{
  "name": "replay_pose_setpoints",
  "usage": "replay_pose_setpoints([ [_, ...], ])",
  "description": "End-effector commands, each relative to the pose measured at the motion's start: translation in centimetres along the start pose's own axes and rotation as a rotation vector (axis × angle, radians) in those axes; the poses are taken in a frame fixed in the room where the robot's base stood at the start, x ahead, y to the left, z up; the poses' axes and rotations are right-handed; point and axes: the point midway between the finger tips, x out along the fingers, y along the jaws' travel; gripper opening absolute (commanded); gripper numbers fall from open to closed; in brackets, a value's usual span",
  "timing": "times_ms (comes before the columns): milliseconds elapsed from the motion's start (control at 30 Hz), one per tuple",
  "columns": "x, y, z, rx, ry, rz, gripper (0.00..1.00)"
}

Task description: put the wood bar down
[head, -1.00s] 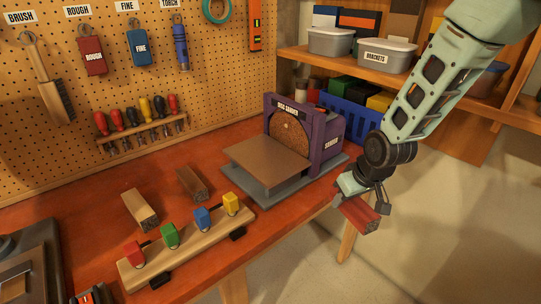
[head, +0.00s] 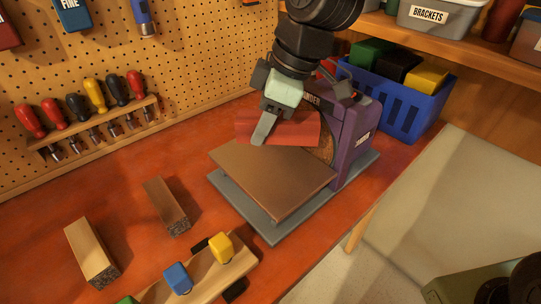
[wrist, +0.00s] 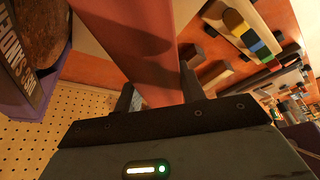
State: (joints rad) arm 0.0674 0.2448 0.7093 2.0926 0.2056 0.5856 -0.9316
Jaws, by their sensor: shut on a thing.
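A reddish wood bar (head: 297,127) is held in my gripper (head: 264,130) over the brown work table (head: 255,178) of the disc sander (head: 352,135). The bar lies roughly level, with its right end near the round disc. I cannot tell whether it touches the table or the disc. In the wrist view the bar (wrist: 125,40) runs up from between the fingers of my gripper (wrist: 157,92). My gripper is shut on it, and one finger hides part of its near side.
Two other wood bars, a pale one (head: 92,252) and a brown one (head: 166,206), lie on the red bench (head: 120,190). A rack (head: 205,280) with coloured blocks stands at the front. A blue crate (head: 400,110) stands behind the sander. Open bench lies left of the sander.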

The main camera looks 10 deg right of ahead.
Motion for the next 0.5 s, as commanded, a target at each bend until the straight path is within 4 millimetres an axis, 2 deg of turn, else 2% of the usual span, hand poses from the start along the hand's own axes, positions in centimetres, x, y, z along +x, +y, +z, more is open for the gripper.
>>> replay_pose_setpoints([
  [200,3.7,-0.2,1.6,-0.001,-0.003,-0.007,0.12],
  [500,6.9,-0.1,2.9,0.001,-0.002,-0.005,0.12],
])
